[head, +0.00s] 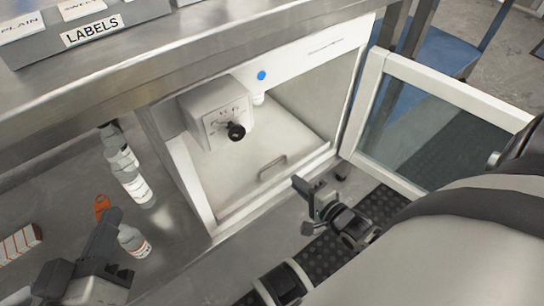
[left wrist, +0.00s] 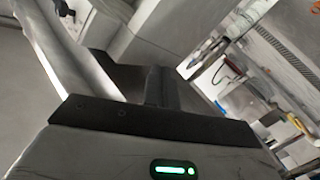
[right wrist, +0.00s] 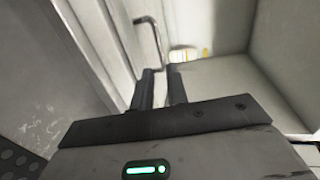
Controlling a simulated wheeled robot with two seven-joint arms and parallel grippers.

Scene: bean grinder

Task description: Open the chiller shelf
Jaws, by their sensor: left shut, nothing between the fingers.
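The white chiller (head: 325,52) stands under the steel counter, with its glass door (head: 430,120) swung wide open to the right. Inside, a pale shelf (head: 235,182) carries a metal bar handle (head: 272,167). The handle also shows in the right wrist view (right wrist: 152,42), just beyond my fingertips. My right gripper (head: 312,192) is open and empty, in front of the chiller opening and a little short of the handle. It also shows in the right wrist view (right wrist: 160,76). My left gripper (head: 108,222) is shut and empty over the counter area at lower left.
A white dial box (head: 218,115) and a small white bottle (head: 258,98) are inside the chiller. Several white bottles (head: 133,180) and an orange item (head: 101,206) are near my left gripper. A LABELS box (head: 95,30) sits on the upper counter. The open door bounds the right side.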

